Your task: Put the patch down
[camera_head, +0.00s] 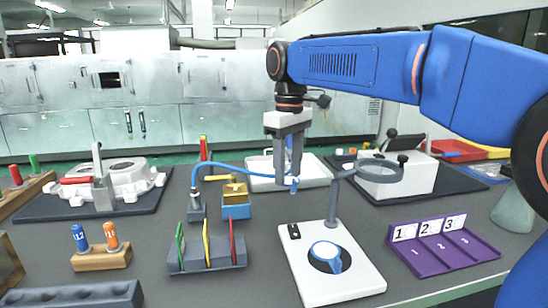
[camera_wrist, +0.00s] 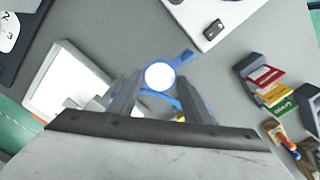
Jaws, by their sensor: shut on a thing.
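In the wrist view, the patch (camera_wrist: 159,76) shows as a round white face with a blue rim and a short blue tab, at my fingertips. My gripper (camera_wrist: 158,92) is shut on it. In the head view, my gripper (camera_head: 292,178) hangs above the table, behind the white board (camera_head: 300,268). Only a small blue part shows at its tips there, so most of the patch is hidden. I cannot tell how the hose joins the patch.
A round blue piece (camera_head: 326,256) lies on the white board, beside a magnifier post (camera_head: 331,208). A file holder (camera_head: 207,262), a blue-yellow box (camera_head: 236,207) and a purple numbered tray (camera_head: 445,250) stand nearby. A white tray (camera_head: 262,180) lies behind my gripper.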

